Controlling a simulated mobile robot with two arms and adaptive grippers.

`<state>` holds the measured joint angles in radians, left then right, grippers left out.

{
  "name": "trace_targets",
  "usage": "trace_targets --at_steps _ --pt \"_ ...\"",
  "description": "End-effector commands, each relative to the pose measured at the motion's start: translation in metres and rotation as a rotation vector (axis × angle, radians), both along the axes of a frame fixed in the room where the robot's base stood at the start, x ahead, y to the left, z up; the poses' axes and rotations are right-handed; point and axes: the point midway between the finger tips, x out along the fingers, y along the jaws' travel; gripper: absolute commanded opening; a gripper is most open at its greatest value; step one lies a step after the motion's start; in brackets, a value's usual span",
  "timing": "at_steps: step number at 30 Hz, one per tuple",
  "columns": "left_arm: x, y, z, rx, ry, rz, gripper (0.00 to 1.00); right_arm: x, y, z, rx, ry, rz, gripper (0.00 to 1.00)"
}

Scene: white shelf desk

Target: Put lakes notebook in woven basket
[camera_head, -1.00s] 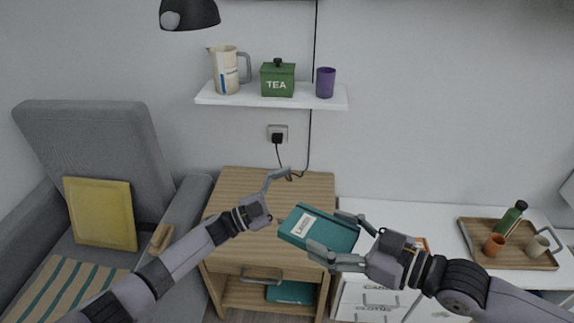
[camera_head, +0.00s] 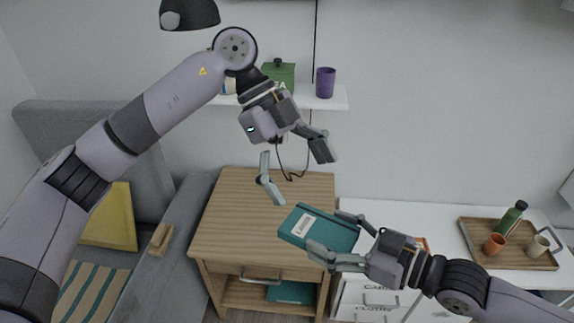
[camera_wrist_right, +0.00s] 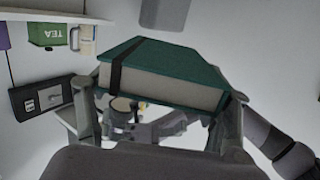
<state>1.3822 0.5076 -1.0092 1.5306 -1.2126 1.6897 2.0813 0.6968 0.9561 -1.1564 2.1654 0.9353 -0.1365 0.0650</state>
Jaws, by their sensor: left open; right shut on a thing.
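A teal notebook (camera_head: 335,233) with a white label is held in the air over the right side of the wooden cabinet; the label is too small to read. My right gripper (camera_head: 328,230) is shut on it, one finger on each side. In the right wrist view the notebook (camera_wrist_right: 165,65) shows its pale page edges and a dark elastic band between the fingers (camera_wrist_right: 155,112). My left gripper (camera_head: 301,178) is open and empty, above and a little left of the notebook, fingers pointing down. I cannot make out a woven basket in these frames.
The wooden cabinet top (camera_head: 235,225) is clear. A teal item (camera_head: 290,292) lies in its lower compartment. A white desk (camera_head: 400,212) carries a wooden tray (camera_head: 475,240) with a bottle and cups. A wall shelf (camera_head: 325,103) holds a green tea tin and purple cup. A grey armchair stands left.

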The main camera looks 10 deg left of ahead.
Motion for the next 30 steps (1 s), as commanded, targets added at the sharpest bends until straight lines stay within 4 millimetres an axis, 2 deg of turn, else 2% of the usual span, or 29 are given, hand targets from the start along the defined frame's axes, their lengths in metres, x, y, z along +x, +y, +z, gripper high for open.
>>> trace_targets --at_steps 3,6,11,14,24,30 --pt "0.004 0.016 0.004 0.143 -0.028 0.094 0.94 0.000 0.000 0.001 0.001 -0.002 0.000 0.40" --pt "0.007 0.024 0.006 0.212 -0.041 0.152 0.94 0.000 0.000 0.001 0.001 -0.002 0.000 0.40" --pt "0.008 0.027 0.001 0.248 -0.046 0.183 0.94 0.000 0.000 0.001 0.002 -0.001 0.000 0.40" --pt "0.005 0.022 -0.011 0.248 -0.044 0.182 0.94 0.000 0.000 0.001 0.001 -0.002 0.000 0.40" --pt "-0.005 -0.001 -0.070 0.244 -0.042 0.180 0.94 0.000 0.000 0.001 0.002 -0.001 0.000 0.40" --pt "-0.008 -0.011 -0.094 0.243 -0.044 0.182 0.94 0.000 0.000 0.001 0.001 -0.002 0.000 0.40"
